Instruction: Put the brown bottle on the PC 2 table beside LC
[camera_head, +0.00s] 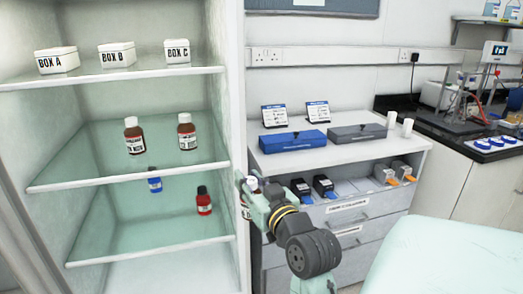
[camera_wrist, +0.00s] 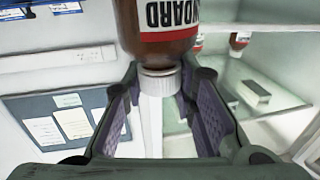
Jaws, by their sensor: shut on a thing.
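My gripper (camera_wrist: 165,115) is shut on a brown bottle (camera_wrist: 160,45) at its white cap (camera_wrist: 158,82); the bottle has a white and red label and looks upside down in the wrist view. In the head view the gripper (camera_head: 250,188) is just right of the cabinet's side wall, and only a little of the bottle shows behind it. Two similar brown bottles, left (camera_head: 134,136) and right (camera_head: 186,132), stand on the cabinet's middle shelf. I cannot make out any sign reading PC 2 or LC.
The white shelf cabinet (camera_head: 231,110) holds boxes A, B and C on top, and a blue (camera_head: 154,182) and a red bottle (camera_head: 204,203) lower down. A bench (camera_head: 395,146) carries a blue case (camera_head: 293,142) and a grey case (camera_head: 357,133). A side bench (camera_head: 452,142) with equipment stands right.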

